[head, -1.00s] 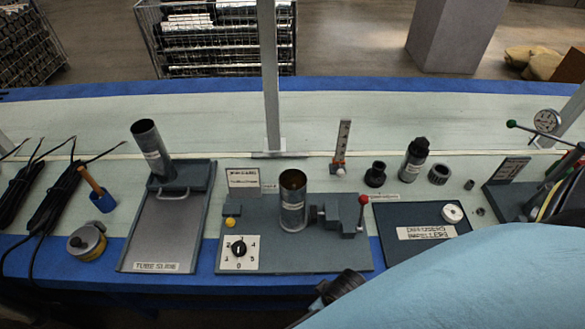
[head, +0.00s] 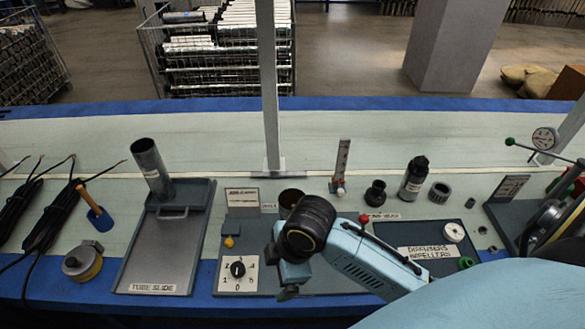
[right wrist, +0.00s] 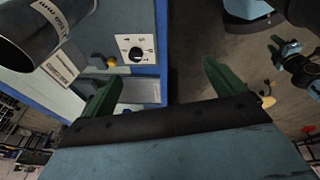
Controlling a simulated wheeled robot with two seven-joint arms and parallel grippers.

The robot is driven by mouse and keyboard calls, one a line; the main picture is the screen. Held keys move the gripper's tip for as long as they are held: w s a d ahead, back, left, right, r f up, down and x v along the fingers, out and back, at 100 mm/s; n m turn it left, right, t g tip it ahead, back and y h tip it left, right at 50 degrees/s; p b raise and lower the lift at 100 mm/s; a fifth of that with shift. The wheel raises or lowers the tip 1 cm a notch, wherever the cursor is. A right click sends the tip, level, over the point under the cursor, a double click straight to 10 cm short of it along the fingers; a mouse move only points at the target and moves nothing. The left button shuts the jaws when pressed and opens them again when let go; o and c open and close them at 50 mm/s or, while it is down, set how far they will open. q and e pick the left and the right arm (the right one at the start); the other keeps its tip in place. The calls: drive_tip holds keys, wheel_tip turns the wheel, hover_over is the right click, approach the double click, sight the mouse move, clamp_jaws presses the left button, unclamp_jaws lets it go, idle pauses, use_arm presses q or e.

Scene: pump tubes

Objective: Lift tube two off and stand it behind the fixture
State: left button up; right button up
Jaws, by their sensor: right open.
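An upright metal tube (head: 291,196) stands on the grey fixture plate (head: 238,215), mostly hidden behind my right wrist, so only its upper rim shows. It looms large at the top left of the right wrist view (right wrist: 38,28), with a white label. A second metal tube (head: 148,160) leans in the tube slide (head: 160,250) at left. I cannot read which is tube two. My right gripper (head: 289,290) hangs over the fixture's front, right of the dial. The right wrist view shows its green fingers (right wrist: 160,88) apart with nothing between them.
The dial (head: 238,270) is on the fixture's front left and a red knob (head: 364,219) at its right. An upright post (head: 270,120) and small sign (head: 243,199) stand behind. The diffusers tray (head: 405,238) lies right. Pale bench beyond the post is clear.

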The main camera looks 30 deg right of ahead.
drive_tip(key=w+d+r+n+g+h, duration=0.1)
drive_tip(key=w+d+r+n, duration=0.1)
drive_tip(key=w+d+n, duration=0.4)
wheel_tip(320, 180, up, 7)
drive_tip(key=n+g+h, duration=0.1)
drive_tip(key=n, duration=0.6)
hover_over(292, 201)
drive_tip(key=s+a, duration=0.2)
drive_tip(key=s, duration=0.1)
wheel_tip(292, 201, down, 13)
drive_tip(key=shift+s+f+b, duration=0.15)
drive_tip(key=shift+b, duration=0.8)
drive_tip(key=shift+c, duration=0.2)
drive_tip(key=c, duration=1.2)
drive_tip(key=shift+r+p, duration=0.75)
drive_tip(key=shift+p, duration=0.15)
drive_tip(key=shift+c, duration=0.2)
